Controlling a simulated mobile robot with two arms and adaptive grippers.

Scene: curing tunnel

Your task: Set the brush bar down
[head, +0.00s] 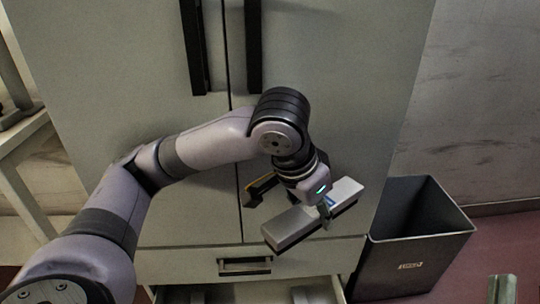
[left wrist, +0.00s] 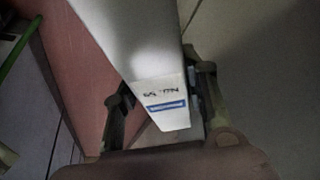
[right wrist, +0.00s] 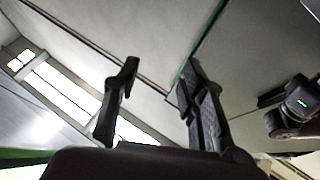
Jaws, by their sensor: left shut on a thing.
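The brush bar (head: 290,228) is a long pale grey block with a dark underside. It is held at a slant in front of the cabinet. My left gripper (head: 298,201) is shut on it. In the left wrist view the bar (left wrist: 130,45) runs between the two fingers (left wrist: 162,108), its near end showing a blue stripe and small dark lettering. No surface is seen touching the bar from below. My right gripper (right wrist: 160,95) shows in the right wrist view, its fingers apart with nothing between them.
A tall grey cabinet (head: 330,120) with black door handles stands behind the bar. Below is a drawer front (head: 310,257), and under it an open drawer (head: 318,293), partly cut off. A dark open bin (head: 425,248) with a label stands right. A pale rack (head: 22,165) stands left.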

